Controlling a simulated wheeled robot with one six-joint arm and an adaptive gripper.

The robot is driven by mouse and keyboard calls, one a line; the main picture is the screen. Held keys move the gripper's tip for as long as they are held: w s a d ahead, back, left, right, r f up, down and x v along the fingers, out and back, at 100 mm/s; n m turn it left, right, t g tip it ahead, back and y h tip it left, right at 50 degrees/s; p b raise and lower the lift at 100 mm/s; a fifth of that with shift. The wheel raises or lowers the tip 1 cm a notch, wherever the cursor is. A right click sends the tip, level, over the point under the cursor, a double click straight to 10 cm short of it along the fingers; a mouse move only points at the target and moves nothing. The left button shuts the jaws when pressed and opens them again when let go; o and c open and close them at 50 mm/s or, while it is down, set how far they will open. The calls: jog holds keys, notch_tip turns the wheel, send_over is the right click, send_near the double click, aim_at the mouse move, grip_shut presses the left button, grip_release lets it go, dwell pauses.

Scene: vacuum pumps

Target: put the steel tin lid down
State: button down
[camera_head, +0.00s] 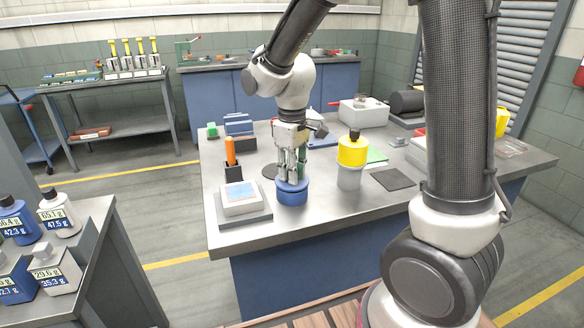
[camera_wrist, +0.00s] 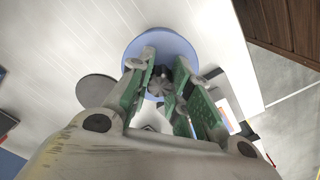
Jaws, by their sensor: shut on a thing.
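My gripper (camera_head: 291,178) points down over a round blue tin (camera_head: 292,194) near the front edge of the grey bench. In the wrist view, its green-padded fingers (camera_wrist: 160,86) are closed around a small grey lobed piece, which looks like the grip of the steel tin lid (camera_wrist: 160,80). The blue round tin (camera_wrist: 184,46) shows behind the fingers. The lid's rim is hard to make out, and I cannot tell whether the lid touches the tin.
A scale (camera_head: 240,198) stands close left of the tin. An orange-handled tool (camera_head: 230,151) stands behind it. A yellow-topped grey jar (camera_head: 350,178) stands to the right, beside a dark square mat (camera_head: 393,179). The bench (camera_head: 330,213) is clear along its front edge.

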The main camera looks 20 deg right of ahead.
jog(key=shift+f, duration=0.4)
dwell(0.3)
jog(key=c, duration=1.2)
grip_release()
jog(key=shift+c, duration=0.2)
jog(key=c, duration=0.4)
notch_tip(320, 180, up, 15)
dwell(0.9)
dwell(0.4)
